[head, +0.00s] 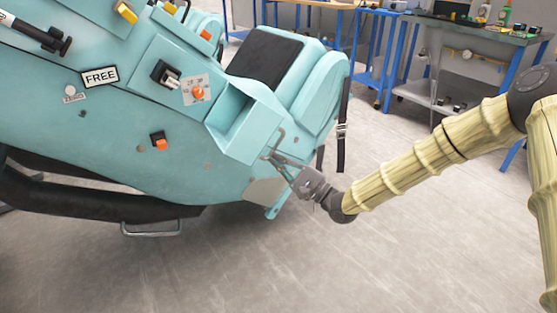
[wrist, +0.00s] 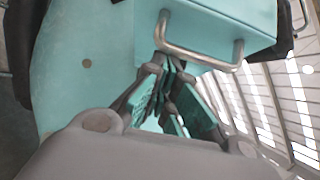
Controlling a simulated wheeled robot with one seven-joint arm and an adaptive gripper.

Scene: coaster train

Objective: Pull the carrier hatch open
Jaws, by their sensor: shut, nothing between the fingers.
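The carrier hatch (head: 257,142) is a teal box-like bin on the side of the teal coaster car. It stands out from the body, and its hollow inside shows from above. Its metal bar handle (wrist: 200,54) crosses the hatch front (wrist: 232,22) in the wrist view; the handle is small beside my fingers in the head view. My gripper (head: 274,157) is at the hatch's lower right front. In the wrist view my gripper (wrist: 170,66) is shut and empty, its tips close to the left part of the handle. I cannot tell if they touch it.
The coaster car (head: 110,130) fills the left, with a FREE label (head: 100,76), orange knobs and a black seat pad (head: 265,62). A black strap (head: 342,125) hangs at its right end. Blue-legged workbenches (head: 480,35) stand behind. The grey floor in front is clear.

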